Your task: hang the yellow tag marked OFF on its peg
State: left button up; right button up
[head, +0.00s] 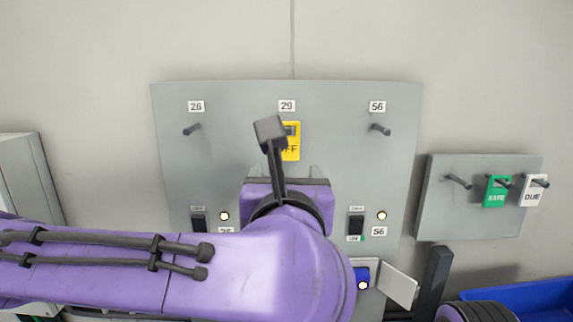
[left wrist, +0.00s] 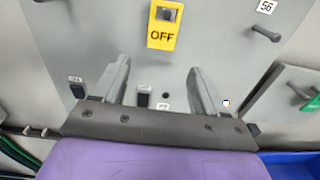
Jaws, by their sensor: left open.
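The yellow tag marked OFF (head: 292,154) hangs on the middle peg of the grey panel (head: 225,165), under the label 29 (head: 287,106). In the left wrist view the tag (left wrist: 161,37) hangs nearly upright, with the dark peg end (left wrist: 170,14) showing at its upper opening. My left gripper (left wrist: 158,67) is open and empty, its two fingers apart below the tag and not touching it. In the head view my wrist and its camera bracket partly hide the tag and the left gripper (head: 282,172). My right gripper is not in view.
Bare pegs stand under label 28 (head: 192,129) and label 56 (head: 380,129). Black switches (head: 199,222) sit lower on the panel. A smaller board (head: 440,215) at right holds a green tag (head: 496,192) and a white DUE tag (head: 534,192). A blue bin (head: 540,292) is at lower right.

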aim_at(287, 151)
pick_arm(q)
jog(key=w+p, duration=0.1)
jog(key=w, duration=0.1)
jog(key=w+p, duration=0.1)
jog(key=w, duration=0.2)
jog(key=w+r+p, duration=0.1)
jog(key=w, duration=0.1)
jog(key=shift+w, duration=1.05)
jog(key=c, duration=1.1)
